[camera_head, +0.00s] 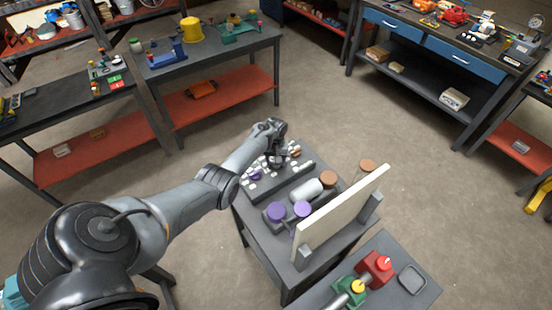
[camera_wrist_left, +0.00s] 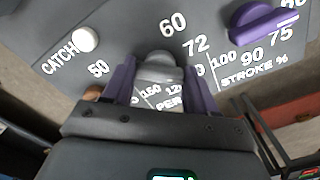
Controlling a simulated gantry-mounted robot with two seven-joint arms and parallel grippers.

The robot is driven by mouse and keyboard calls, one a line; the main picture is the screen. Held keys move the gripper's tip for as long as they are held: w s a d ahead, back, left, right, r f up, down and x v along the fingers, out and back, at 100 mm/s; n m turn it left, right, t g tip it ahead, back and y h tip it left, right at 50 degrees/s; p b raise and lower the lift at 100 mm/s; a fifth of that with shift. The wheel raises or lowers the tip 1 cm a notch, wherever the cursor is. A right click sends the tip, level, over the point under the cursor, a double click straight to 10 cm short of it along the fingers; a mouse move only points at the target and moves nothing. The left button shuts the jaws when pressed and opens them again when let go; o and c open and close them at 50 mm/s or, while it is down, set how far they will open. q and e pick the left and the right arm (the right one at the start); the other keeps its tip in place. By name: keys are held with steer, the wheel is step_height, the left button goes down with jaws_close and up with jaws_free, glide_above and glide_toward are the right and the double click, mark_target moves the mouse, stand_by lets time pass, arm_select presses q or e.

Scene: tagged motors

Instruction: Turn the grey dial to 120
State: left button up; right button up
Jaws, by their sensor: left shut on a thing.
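The grey dial (camera_wrist_left: 160,66) is on a dark sloped panel (camera_wrist_left: 130,25) with white printed numbers, seen in the left wrist view. My left gripper (camera_wrist_left: 160,80) has its two purple fingers on either side of the dial and is shut on it. The numbers 50, 60, 72, 150 and a partly covered 120 show around the dial. I cannot make out where its pointer stands. In the head view my left gripper (camera_head: 277,157) is over the panel (camera_head: 268,187), and the dial is hidden there. My right gripper is not in view.
A purple knob (camera_wrist_left: 252,22) marked stroke sits right of the dial, and a white button (camera_wrist_left: 86,39) marked catch sits left. Red-shelved benches stand farther off.

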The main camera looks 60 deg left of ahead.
arm_select(q)
steer(key=m, duration=0.4)
steer(key=shift+m+p, duration=0.3)
steer(key=m, duration=0.5)
stand_by(0.5)
steer(key=o, duration=1.1)
steer(key=shift+c, duration=0.2)
steer(key=shift+r, duration=0.1)
step_height(320, 180, up, 11)
steer(key=p, duration=0.4)
steer(key=shift+p, duration=0.35)
steer(key=shift+f, duration=0.2)
